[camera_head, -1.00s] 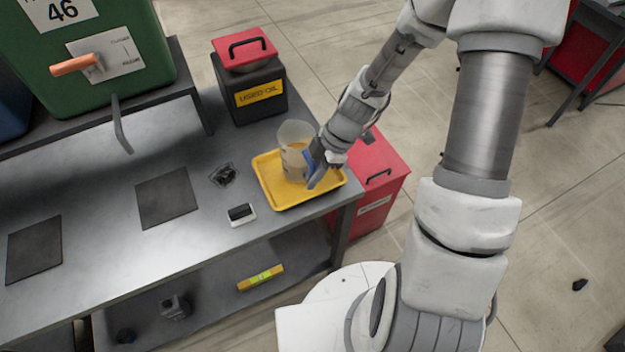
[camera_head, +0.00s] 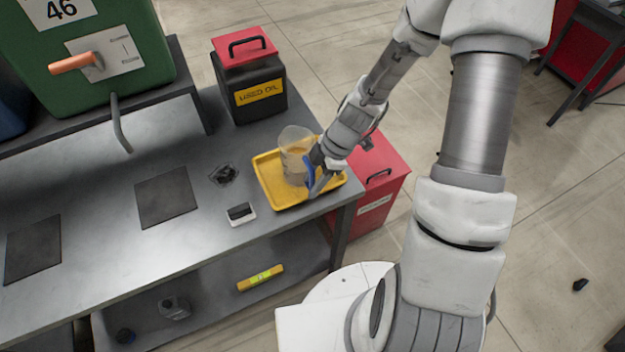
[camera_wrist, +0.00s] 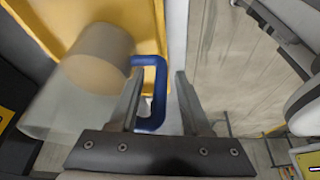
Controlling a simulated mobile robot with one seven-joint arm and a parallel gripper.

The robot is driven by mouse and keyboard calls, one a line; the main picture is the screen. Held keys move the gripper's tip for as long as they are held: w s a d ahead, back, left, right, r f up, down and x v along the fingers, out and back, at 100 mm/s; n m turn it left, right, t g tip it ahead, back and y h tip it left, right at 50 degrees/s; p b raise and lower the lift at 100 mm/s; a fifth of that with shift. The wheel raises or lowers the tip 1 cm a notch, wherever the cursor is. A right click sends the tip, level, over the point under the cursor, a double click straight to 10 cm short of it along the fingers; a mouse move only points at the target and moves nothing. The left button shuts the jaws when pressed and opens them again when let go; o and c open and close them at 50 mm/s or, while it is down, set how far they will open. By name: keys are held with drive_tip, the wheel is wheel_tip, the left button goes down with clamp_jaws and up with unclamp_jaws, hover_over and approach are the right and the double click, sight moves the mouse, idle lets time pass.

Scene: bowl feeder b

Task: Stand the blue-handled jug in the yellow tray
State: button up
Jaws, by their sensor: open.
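The jug (camera_head: 294,153) is clear with a brownish content and stands upright in the yellow tray (camera_head: 270,188) on the bench. Its blue handle (camera_head: 308,166) points toward my gripper (camera_head: 322,182). In the wrist view the jug (camera_wrist: 85,75) is at the left and its blue handle (camera_wrist: 160,95) lies between my two fingers (camera_wrist: 158,100). The fingers are apart, on either side of the handle. The yellow tray (camera_wrist: 60,22) shows behind the jug. Part of the tray's right side is hidden by my gripper in the head view.
A black used-oil can (camera_head: 253,95) with a red lid stands behind the tray. A small white-framed item (camera_head: 241,214) and a dark drain-like patch (camera_head: 224,174) lie left of it. A red bin (camera_head: 380,185) stands right of the bench. The floor beyond is mostly clear.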

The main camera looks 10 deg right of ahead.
drive_tip(key=shift+r, duration=0.15)
drive_tip(key=shift+r+p, duration=0.2)
drive_tip(key=shift+p, duration=0.1)
drive_tip(key=v, duration=1.1)
drive_tip(key=shift+d+r, duration=0.25)
drive_tip(key=shift+r, duration=0.05)
wheel_tip(320, 180, up, 15)
drive_tip(key=s+a+m+t+h, duration=0.2)
drive_tip(key=m+t+h, duration=0.2)
drive_tip(key=m, duration=0.5)
drive_tip(key=s+d+r+m+t, duration=0.1)
drive_tip(key=s+d+r+m, duration=0.2)
drive_tip(key=s+r+m, duration=0.3)
drive_tip(key=s+m, duration=0.4)
drive_tip(key=s, duration=0.1)
drive_tip(key=shift+s+r+t, duration=0.25)
drive_tip(key=shift+s+t, duration=0.05)
drive_tip(key=shift+t, duration=0.1)
